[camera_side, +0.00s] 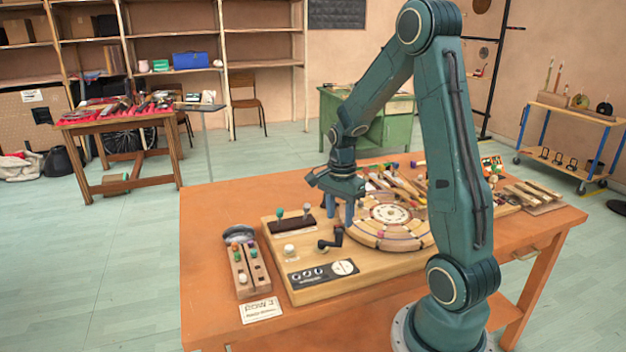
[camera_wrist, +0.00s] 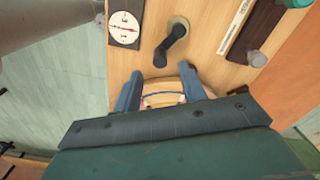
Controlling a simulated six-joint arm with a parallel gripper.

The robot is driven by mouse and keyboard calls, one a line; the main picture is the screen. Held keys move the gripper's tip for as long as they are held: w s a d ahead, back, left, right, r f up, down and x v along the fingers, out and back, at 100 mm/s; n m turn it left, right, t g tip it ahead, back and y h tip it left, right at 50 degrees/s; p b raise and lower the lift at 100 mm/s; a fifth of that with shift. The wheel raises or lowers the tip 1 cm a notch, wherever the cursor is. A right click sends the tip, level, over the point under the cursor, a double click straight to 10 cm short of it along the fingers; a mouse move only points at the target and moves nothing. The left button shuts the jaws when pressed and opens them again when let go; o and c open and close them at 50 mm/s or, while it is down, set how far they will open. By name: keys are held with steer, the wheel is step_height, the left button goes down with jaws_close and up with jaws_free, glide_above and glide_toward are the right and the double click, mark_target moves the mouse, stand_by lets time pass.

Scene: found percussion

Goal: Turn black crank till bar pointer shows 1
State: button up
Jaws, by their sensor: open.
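The black crank (camera_side: 331,241) stands on the wooden board, in front of the round wheel. In the wrist view the crank (camera_wrist: 171,44) has its round base farther from my gripper and its arm angled toward the fingers. My gripper (camera_side: 340,214) is open and empty above the board, near the crank. In the wrist view its two blue fingers (camera_wrist: 161,72) are apart, with the crank's near end just beyond their tips. A white dial (camera_side: 344,267) sits on a dark panel at the board's front. The wrist view shows this dial (camera_wrist: 125,27) with a reddish pointer; its figures are too small to read.
A round wooden wheel (camera_side: 390,212) stands right behind the crank. A dark strip with knobs (camera_side: 291,224) and a white knob (camera_side: 290,251) are to the left. A wooden slider box (camera_side: 249,272) and a card (camera_side: 261,310) lie at the orange table's left.

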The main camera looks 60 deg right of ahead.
mark_target(339, 230)
steer(key=shift+f, duration=3.15)
jaws_close()
